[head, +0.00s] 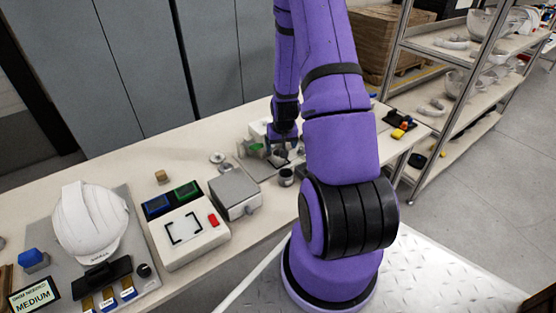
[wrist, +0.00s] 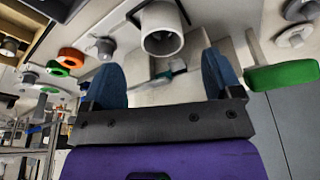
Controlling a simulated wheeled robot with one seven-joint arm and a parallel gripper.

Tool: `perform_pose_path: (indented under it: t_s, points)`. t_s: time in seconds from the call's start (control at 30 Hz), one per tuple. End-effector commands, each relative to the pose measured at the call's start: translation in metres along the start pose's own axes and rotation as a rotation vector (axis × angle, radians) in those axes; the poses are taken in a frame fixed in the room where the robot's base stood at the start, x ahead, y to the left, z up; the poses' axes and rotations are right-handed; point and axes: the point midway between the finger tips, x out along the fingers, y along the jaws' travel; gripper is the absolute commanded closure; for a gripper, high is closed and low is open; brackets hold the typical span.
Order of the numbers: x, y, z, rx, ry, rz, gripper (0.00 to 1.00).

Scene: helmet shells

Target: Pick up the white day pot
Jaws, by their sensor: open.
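A white, cup-like pot (wrist: 161,42) shows at the top centre of the wrist view, its open mouth facing the camera; I take it as the white day pot. My gripper (wrist: 161,62) is open, with its two blue fingers on either side of the view and the pot between and beyond their tips. I see no finger touching it. In the head view my gripper (head: 281,149) is low over the far part of the bench, among small parts. The pot is hard to make out there, partly hidden by my gripper.
A grey pot (head: 286,177) stands close to my gripper on the bench (head: 200,165). A grey box (head: 234,192), a white device (head: 188,236) and a white helmet (head: 90,222) stand further left. In the wrist view, a green block (wrist: 283,76) and an orange ring (wrist: 71,58) flank the fingers.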

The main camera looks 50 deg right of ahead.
Motion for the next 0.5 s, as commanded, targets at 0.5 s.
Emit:
perform_pose_path:
  t_s: [0.5]
  points:
    - [0.044, -0.003, -0.002, 0.000, -0.003, 0.000, 0.16]
